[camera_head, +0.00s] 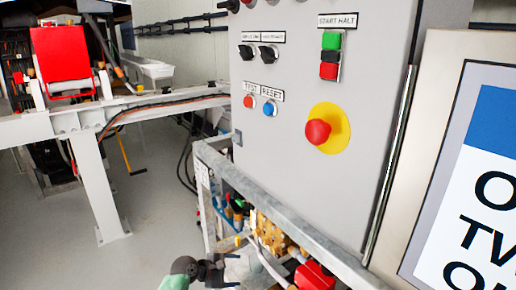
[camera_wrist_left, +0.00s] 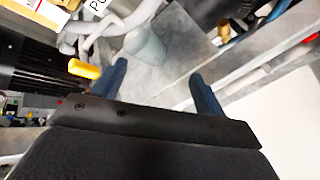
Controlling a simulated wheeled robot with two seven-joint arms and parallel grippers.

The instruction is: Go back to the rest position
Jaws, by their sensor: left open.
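My left gripper (camera_head: 212,270) is at the bottom of the head view, low in front of the metal frame. In the left wrist view its two dark blue fingers (camera_wrist_left: 160,80) stand wide apart with nothing between them. My right gripper is in neither view. A grey control panel (camera_head: 285,140) fills the middle of the head view. It carries a red emergency stop on a yellow disc (camera_head: 318,131), a green and red start/halt switch (camera_head: 331,56), a red test button (camera_head: 250,101) and a blue reset button (camera_head: 270,109).
A galvanized metal frame (camera_head: 275,217) with pipes and a brass block (camera_head: 268,232) sits below the panel, close to my left gripper. A sign (camera_head: 480,170) stands at the right. A white steel beam (camera_head: 100,185) stands at the left. Grey floor (camera_head: 155,215) is clear between.

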